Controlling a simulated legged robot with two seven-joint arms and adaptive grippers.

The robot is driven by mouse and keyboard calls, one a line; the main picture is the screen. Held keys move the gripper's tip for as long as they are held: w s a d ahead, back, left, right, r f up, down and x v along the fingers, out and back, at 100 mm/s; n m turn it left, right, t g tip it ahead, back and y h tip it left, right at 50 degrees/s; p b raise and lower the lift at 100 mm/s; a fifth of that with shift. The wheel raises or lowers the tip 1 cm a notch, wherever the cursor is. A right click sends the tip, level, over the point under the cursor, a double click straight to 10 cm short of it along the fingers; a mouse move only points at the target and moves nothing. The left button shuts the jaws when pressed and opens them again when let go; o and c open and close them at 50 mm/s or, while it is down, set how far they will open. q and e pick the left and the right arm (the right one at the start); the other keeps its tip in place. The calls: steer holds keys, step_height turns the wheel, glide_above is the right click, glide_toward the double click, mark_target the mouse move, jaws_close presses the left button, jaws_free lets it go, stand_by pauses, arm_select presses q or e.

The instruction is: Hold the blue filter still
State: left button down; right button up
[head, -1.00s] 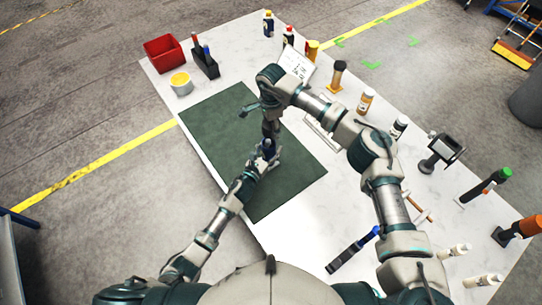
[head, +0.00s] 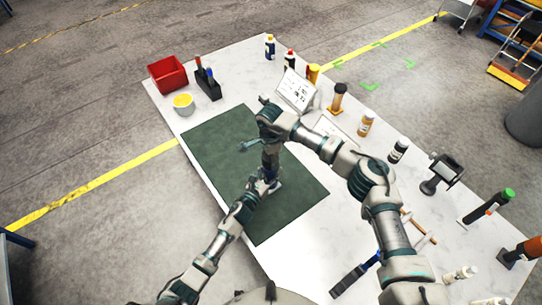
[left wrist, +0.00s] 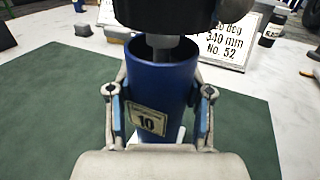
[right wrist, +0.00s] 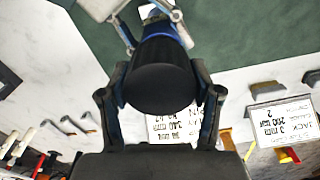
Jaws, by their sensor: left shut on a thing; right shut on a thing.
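The blue filter (left wrist: 160,80) is an upright, open-topped blue tube with a label reading 10. My left gripper (left wrist: 161,105) is shut on it, one finger on each side. A black round part (left wrist: 165,14) sits over the tube, and its grey stem reaches into the opening. My right gripper (right wrist: 160,98) is shut on this black part; the blue filter shows just beyond it in the right wrist view (right wrist: 165,30). In the head view, both my left gripper (head: 265,184) and right gripper (head: 270,160) are over the green mat (head: 225,150), where the filter is mostly hidden.
Bottles, a sign (head: 295,90) and tools line the right side. The mat around the grippers is clear.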

mark_target(270, 176)
steer(key=shift+a, duration=0.2)
steer(key=shift+f, duration=0.85)
steer(key=shift+a+f, duration=0.1)
steer(key=shift+f, duration=0.5)
